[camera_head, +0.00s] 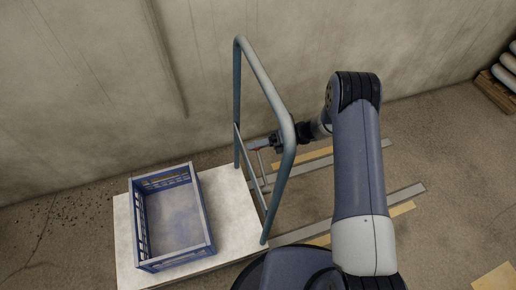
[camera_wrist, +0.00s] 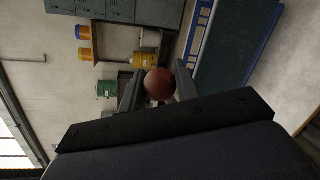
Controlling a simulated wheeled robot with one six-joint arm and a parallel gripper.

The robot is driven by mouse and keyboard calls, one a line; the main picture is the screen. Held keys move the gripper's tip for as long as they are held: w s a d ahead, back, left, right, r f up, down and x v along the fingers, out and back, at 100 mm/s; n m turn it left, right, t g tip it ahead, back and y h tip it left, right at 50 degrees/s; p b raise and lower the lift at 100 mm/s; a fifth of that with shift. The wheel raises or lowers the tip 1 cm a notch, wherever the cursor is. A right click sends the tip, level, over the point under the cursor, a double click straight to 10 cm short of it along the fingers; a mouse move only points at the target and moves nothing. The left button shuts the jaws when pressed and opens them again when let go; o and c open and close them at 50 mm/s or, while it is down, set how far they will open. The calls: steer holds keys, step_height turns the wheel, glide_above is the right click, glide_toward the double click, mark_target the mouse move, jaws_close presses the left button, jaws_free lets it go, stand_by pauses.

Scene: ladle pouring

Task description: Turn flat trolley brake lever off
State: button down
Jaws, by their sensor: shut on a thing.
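The flat trolley (camera_head: 243,215) has a pale deck and a tall blue-grey tube handle (camera_head: 238,95). The brake lever ends in a round reddish-brown knob (camera_wrist: 159,84), seen end-on in the wrist view. My gripper (camera_head: 268,145) reaches in from the right, close behind the handle frame in the head view. In the wrist view its two dark fingers (camera_wrist: 158,90) lie on either side of the knob and are shut on it. The lever's shaft is hard to make out, so its angle cannot be told.
A blue crate (camera_head: 208,215) stands on the deck. A concrete wall (camera_head: 100,80) is close behind. Metal rails (camera_head: 405,193) and yellow floor strips lie right of the trolley. Stacked sacks on a pallet (camera_head: 494,92) are at the far right. Grey lockers (camera_wrist: 120,10) show in the wrist view.

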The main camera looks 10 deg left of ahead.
steer(key=shift+w+a+f+m+b, duration=0.15)
steer(key=shift+w+f+m, duration=0.1)
steer(key=shift+f, duration=0.1)
steer(key=shift+w+a+f+m+b, duration=0.1)
steer(key=shift+f+m+b, duration=0.05)
steer(key=shift+f+m, duration=0.15)
steer(key=c, duration=1.1)
jaws_free()
steer(key=v, duration=1)
steer(key=shift+w+d, duration=0.2)
steer(key=shift+d, duration=0.15)
